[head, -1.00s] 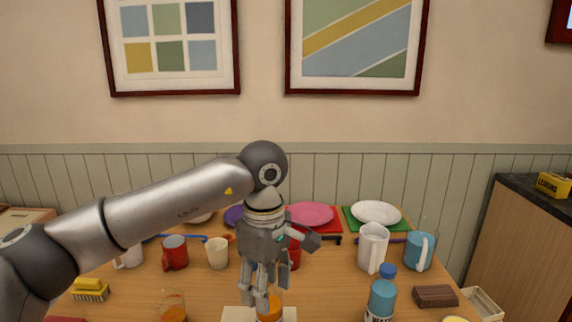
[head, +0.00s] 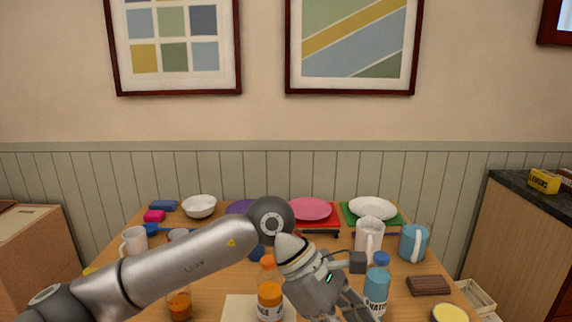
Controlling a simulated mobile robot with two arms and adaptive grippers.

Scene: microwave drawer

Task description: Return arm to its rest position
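My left arm comes in from the left, and its gripper (head: 352,304) hangs tilted down and to the right at the bottom of the head view. Its fingertips are low in the frame and partly cut off, so I cannot tell if they are open or shut. It is beside the blue water bottle (head: 376,288) and to the right of the orange bottle (head: 270,298). The orange bottle stands upright on a pale board (head: 236,308), apart from the fingers. My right gripper is not in view.
The wooden table (head: 405,300) is crowded. A white mug (head: 369,240), a blue mug (head: 413,243), a brown block (head: 429,285) and a glass of orange drink (head: 179,306) stand around. A white bowl (head: 199,206), a pink plate (head: 310,209) and a white plate (head: 373,208) lie at the back.

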